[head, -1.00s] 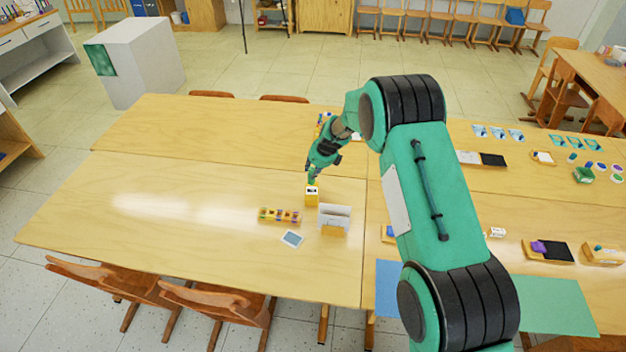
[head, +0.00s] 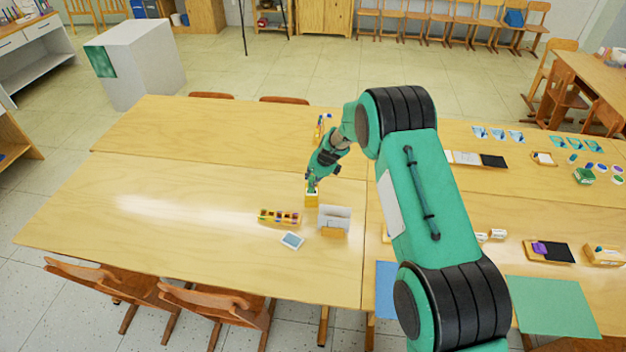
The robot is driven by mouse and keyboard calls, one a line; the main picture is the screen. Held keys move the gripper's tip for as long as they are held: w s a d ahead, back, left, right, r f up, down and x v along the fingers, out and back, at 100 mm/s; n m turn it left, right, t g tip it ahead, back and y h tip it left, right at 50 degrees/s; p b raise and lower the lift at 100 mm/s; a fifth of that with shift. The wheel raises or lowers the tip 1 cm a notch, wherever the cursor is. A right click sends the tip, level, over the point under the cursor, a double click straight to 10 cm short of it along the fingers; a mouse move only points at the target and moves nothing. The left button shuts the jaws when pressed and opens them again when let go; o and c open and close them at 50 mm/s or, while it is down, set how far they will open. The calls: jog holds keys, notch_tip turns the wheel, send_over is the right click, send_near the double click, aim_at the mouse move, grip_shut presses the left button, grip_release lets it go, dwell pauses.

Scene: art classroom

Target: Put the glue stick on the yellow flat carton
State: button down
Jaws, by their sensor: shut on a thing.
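My gripper (head: 311,187) is low over the left table, right at the top of a small yellow box (head: 312,200). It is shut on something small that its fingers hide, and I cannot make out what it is. The yellow box stands on the table left of a white card holder. I cannot pick out the glue stick for sure at this size. I also cannot tell whether this yellow box is the yellow flat carton.
A row of coloured blocks in a wooden tray (head: 262,218) and a small blue-and-white card (head: 292,240) lie left of the white card holder (head: 334,215). Several bottles (head: 322,128) stand behind my gripper. The left part of the table (head: 120,230) is clear.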

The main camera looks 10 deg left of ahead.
jog(key=shift+f, duration=0.1)
jog(key=c, duration=1.4)
grip_release()
jog(key=shift+c, duration=0.2)
jog(key=shift+v, duration=1.05)
jog(key=p+v, duration=0.1)
jog(key=v, duration=0.9)
